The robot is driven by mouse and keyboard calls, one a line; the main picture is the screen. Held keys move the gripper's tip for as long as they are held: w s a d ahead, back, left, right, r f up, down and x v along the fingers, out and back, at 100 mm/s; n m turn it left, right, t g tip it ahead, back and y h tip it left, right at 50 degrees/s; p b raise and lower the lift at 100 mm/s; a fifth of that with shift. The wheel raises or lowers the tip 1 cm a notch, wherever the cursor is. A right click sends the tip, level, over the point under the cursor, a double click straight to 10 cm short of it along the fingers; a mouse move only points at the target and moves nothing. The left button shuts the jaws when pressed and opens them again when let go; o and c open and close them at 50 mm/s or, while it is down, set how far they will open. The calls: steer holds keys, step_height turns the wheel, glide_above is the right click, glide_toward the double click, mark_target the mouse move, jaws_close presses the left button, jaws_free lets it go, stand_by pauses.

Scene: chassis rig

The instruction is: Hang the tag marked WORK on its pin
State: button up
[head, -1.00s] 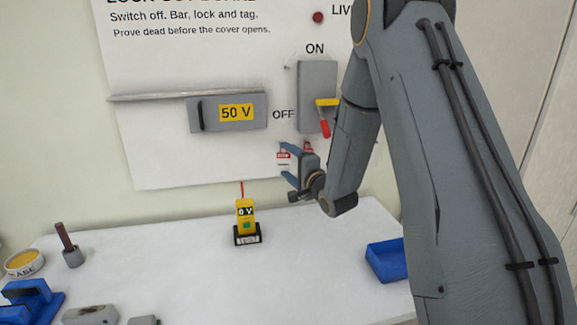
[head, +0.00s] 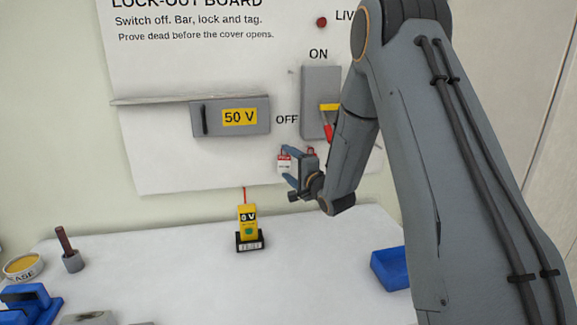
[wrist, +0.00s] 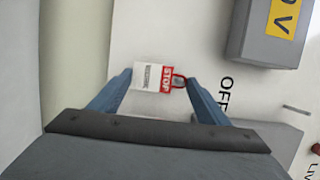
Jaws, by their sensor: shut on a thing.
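A white tag with a red STOP end (wrist: 153,78) sits between the two fingertips of my gripper (wrist: 158,88) in the wrist view. A red loop shows at its red end. Its small print is too small to read. In the head view my gripper (head: 287,166) is shut on this tag (head: 284,164) in front of the lower board, below the OFF label. A small pin-like bar (head: 291,71) stands out left of the switch, and it also shows in the wrist view (wrist: 295,108). I cannot tell which pin belongs to the tag.
The grey switch box (head: 321,90) has a red and yellow handle. A 50 V box (head: 230,117) is mounted to its left under a thin ledge. A yellow tester (head: 247,222) stands on the white bench, with a blue tray (head: 388,269) to its right. The bench between them is clear.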

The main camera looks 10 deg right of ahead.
stand_by(0.4)
steer(key=o, duration=1.1)
steer(key=shift+s, duration=0.1)
steer(key=s+f+n+g+h, duration=0.1)
steer(key=s+f+n+g, duration=0.3)
steer(key=s, duration=0.9)
steer(key=s+f+n+g+h+b, duration=0.1)
steer(key=s+n+g, duration=0.5)
steer(key=s, duration=0.8)
steer(key=s+f+n+g+h+b, duration=0.1)
steer(key=s+f+n+g+h, duration=0.2)
steer(key=s, duration=1.1)
step_height(320, 180, down, 4)
steer(key=n+g, duration=0.1)
steer(key=g, duration=0.2)
steer(key=shift+s+d+r+n, duration=0.15)
steer(key=shift+s+n, duration=0.05)
steer(key=shift+n, duration=0.2)
